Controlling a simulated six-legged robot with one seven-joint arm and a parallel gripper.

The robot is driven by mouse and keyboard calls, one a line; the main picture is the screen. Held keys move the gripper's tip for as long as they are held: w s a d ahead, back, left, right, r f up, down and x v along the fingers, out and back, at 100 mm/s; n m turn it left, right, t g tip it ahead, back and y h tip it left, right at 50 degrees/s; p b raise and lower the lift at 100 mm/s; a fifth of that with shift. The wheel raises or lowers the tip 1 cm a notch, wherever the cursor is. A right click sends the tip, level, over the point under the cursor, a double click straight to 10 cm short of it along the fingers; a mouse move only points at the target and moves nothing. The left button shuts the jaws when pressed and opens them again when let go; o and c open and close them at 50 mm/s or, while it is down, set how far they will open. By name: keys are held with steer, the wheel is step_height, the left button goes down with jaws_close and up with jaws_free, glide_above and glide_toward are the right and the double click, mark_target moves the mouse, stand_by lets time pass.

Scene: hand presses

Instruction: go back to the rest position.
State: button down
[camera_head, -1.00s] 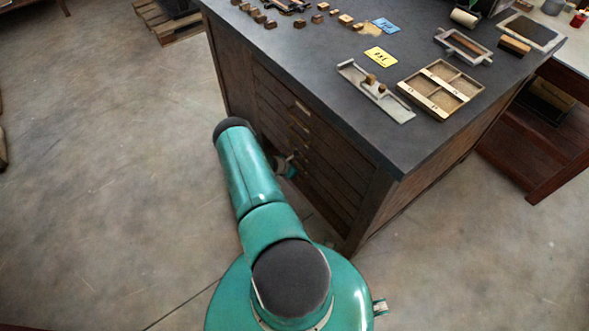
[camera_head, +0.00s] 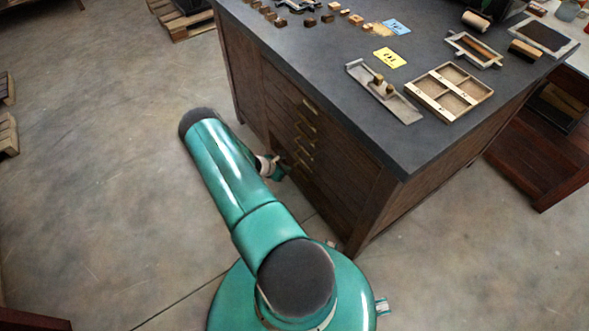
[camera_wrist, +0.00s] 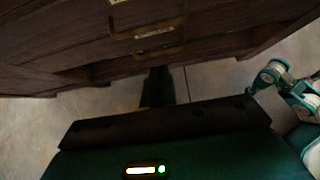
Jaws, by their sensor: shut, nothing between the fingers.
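My gripper shows in the wrist view as dark fingers (camera_wrist: 157,88) held together, with nothing between them. They point toward the floor below the front of a dark wooden drawer cabinet (camera_wrist: 90,40). In the head view my green arm reaches forward and left beside the cabinet (camera_head: 300,140). A small part of the arm's far end shows low beside the drawers, but the fingertips are hidden there.
The cabinet's dark top (camera_head: 300,60) holds a divided wooden tray (camera_head: 420,97), a metal tray (camera_head: 365,85), a yellow card (camera_head: 389,57), a blue card (camera_head: 397,26) and several small blocks. Open concrete floor (camera_head: 100,150) lies left. A reddish wooden stand (camera_head: 540,150) is at right.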

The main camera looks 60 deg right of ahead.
steer(key=v, duration=0.2)
steer(key=shift+w+a+r, duration=0.15)
steer(key=shift+w+a, duration=0.05)
steer(key=shift+a, duration=0.05)
